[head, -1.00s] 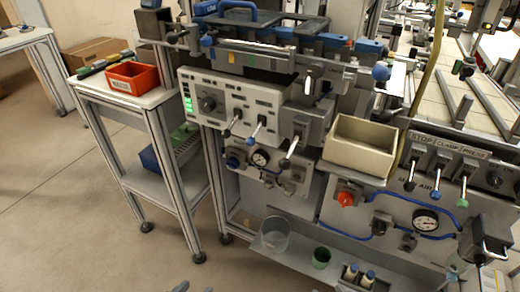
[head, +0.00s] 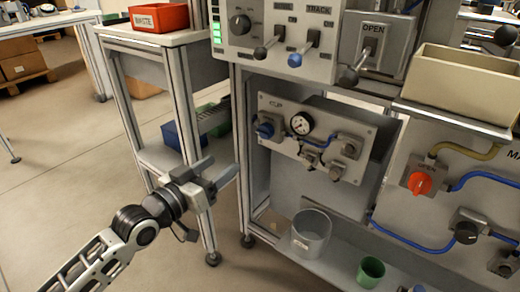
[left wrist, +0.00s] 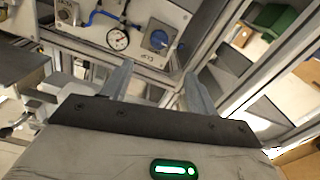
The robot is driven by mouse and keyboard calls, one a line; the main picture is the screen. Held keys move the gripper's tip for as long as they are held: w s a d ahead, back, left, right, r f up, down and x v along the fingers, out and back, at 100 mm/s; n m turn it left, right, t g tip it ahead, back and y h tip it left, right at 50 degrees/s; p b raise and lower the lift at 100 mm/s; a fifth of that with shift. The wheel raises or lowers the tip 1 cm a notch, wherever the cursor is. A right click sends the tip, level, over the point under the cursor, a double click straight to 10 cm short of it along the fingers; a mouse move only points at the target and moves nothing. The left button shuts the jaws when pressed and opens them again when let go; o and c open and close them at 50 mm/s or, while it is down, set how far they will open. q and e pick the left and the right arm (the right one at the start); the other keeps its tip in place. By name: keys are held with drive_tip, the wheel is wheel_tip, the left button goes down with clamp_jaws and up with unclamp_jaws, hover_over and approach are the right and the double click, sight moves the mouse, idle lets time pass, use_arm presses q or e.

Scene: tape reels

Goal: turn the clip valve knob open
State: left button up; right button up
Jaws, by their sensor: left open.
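The clip valve knob (head: 265,128) is a blue knob at the left end of a small grey panel (head: 281,154) under the machine. A round gauge (head: 301,123) and blue tubing sit to its right. In the left wrist view the panel shows upside down, with the blue knob (left wrist: 158,40) beyond the fingertips. My left gripper (head: 224,170) is open and empty, below and left of the knob and apart from it. Both its fingers also show in the left wrist view (left wrist: 157,72). My right gripper is out of view.
A side table with a red bin (head: 159,17) and a blue crate (head: 184,138) on its lower shelf stands left. A red knob (head: 420,183) is at right. A frame post (head: 250,165) is close to the gripper.

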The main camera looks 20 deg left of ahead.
sight(262, 136)
use_arm(q)
drive_tip(key=b+x, duration=0.4)
drive_tip(key=x, duration=1.1)
drive_tip(key=shift+f, duration=0.1)
drive_tip(key=shift+w+d, duration=0.1)
drive_tip(key=shift+w, duration=0.05)
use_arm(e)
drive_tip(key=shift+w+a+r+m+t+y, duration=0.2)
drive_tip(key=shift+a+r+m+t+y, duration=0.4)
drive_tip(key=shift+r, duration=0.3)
use_arm(q)
drive_tip(key=c, duration=1)
